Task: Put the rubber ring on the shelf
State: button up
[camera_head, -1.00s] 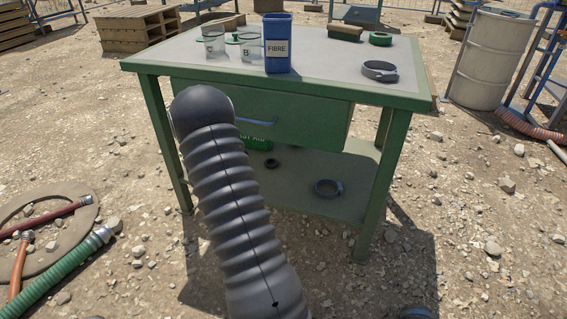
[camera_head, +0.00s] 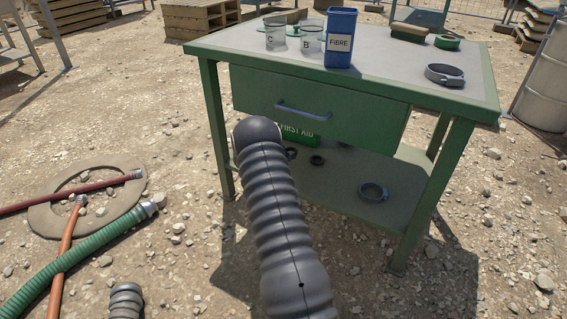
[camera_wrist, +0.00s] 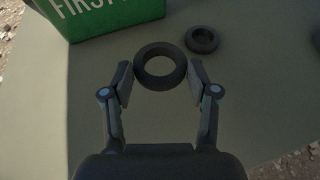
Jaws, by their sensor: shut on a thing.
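A dark rubber ring (camera_wrist: 160,87) is between the fingertips of my gripper (camera_wrist: 160,78), which is shut on it, in the wrist view. The ring is over the grey-green lower shelf (camera_wrist: 90,110) of the green table; I cannot tell whether it touches the shelf. In the head view the ring (camera_head: 291,153) shows just past my arm, and the shelf (camera_head: 335,185) lies under the drawer. My gripper is hidden behind my arm there. A second, smaller-looking dark ring (camera_wrist: 202,40) lies on the shelf to the right, also visible in the head view (camera_head: 317,161).
A green first aid box (camera_wrist: 105,14) stands on the shelf, left of the held ring. The drawer (camera_head: 350,115) is above, and a table leg (camera_head: 218,130) stands left. Shelf between second ring and clamp is clear.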

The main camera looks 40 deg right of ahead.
jog(key=shift+w+a+f, duration=0.4)
jog(key=shift+w+f, duration=0.2)
jog(key=shift+w, duration=0.2)
jog(key=shift+f+b, duration=0.35)
jog(key=shift+f, duration=1.5)
jog(key=shift+f, duration=0.15)
jog(key=o, duration=0.9)
